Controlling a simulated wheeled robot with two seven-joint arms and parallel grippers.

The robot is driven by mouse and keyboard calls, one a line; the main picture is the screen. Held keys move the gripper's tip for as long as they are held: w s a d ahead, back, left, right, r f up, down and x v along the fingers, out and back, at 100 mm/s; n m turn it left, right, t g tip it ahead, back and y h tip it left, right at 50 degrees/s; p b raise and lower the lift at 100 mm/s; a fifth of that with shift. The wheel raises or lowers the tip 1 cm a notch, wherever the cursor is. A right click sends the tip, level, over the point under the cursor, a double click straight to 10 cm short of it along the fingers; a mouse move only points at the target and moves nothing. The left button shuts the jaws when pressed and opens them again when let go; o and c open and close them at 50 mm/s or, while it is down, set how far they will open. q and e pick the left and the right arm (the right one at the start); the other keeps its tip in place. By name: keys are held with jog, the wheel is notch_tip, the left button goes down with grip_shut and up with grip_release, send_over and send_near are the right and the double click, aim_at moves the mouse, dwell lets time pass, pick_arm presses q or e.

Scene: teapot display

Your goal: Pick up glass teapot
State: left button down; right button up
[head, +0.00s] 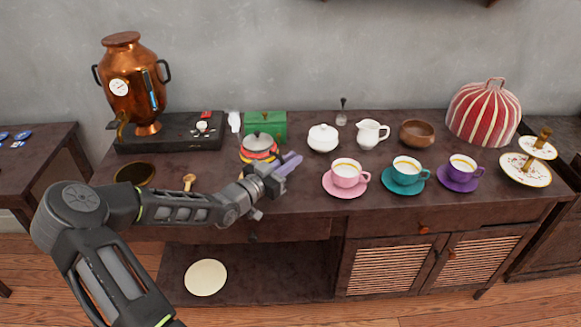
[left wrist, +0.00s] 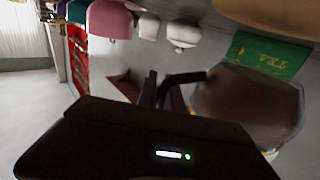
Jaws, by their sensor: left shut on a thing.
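The glass teapot (head: 259,142) has a greyish lid and body above a red and yellow striped band, in front of the green box in the head view. In the left wrist view the teapot (left wrist: 245,105) is a brownish see-through body at the right, with a dark handle toward the jaws. My left gripper (head: 282,169) is at the teapot's near right side, shut on its handle. The dark wrist housing hides part of the grip in the wrist view. I cannot tell whether the teapot touches the surface below. My right gripper is not in view.
A green tea box (head: 265,125) stands close behind the teapot. A white sugar bowl (head: 322,139) and a pink cup (head: 346,174) are to the right. A copper samovar (head: 134,85) stands on a black base at left. A wooden scoop (head: 189,181) lies near my forearm.

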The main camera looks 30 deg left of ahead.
pick_arm(q)
jog(key=shift+r+p, duration=0.3)
jog(key=shift+r, duration=2.45)
